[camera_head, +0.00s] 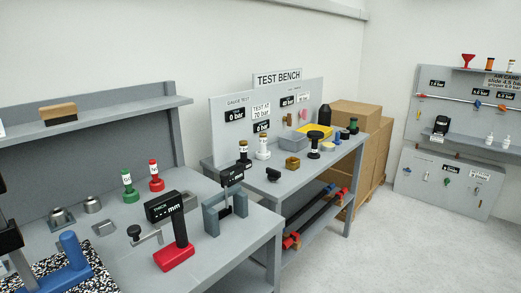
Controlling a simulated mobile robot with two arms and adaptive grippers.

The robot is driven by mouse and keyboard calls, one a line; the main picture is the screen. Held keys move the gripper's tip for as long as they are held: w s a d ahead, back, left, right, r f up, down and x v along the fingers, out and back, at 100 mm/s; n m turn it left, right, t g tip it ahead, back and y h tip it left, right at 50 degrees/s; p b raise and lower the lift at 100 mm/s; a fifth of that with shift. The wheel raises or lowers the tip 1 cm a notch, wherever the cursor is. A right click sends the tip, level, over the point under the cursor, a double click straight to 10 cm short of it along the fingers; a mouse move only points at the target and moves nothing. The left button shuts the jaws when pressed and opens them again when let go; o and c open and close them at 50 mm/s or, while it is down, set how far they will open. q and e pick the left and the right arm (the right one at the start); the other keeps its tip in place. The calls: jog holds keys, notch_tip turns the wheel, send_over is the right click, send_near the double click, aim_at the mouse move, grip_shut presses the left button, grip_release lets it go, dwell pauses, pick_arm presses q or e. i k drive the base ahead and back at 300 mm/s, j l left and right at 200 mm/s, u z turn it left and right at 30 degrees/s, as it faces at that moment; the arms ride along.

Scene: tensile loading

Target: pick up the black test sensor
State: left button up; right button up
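Similar green (130,187) and red (156,177) ones stand on the nearer grey table. A small black piece (273,174) lies on the test bench in front, and I cannot tell what it is. Neither of my grippers is in view.
A red-based gauge stand with black display (174,235) and a grey-blue U-shaped fixture (225,210) occupy the near table. A brass block (292,164) and black-topped pedestal (314,146) stand on the bench. Cardboard boxes (375,145) are behind. Floor at right is clear.

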aim_at(243, 144)
jog(key=i+l, duration=0.2)
jog(key=i+l+u, duration=0.15)
jog(key=l, duration=0.3)
jog(key=i+l, duration=0.3)
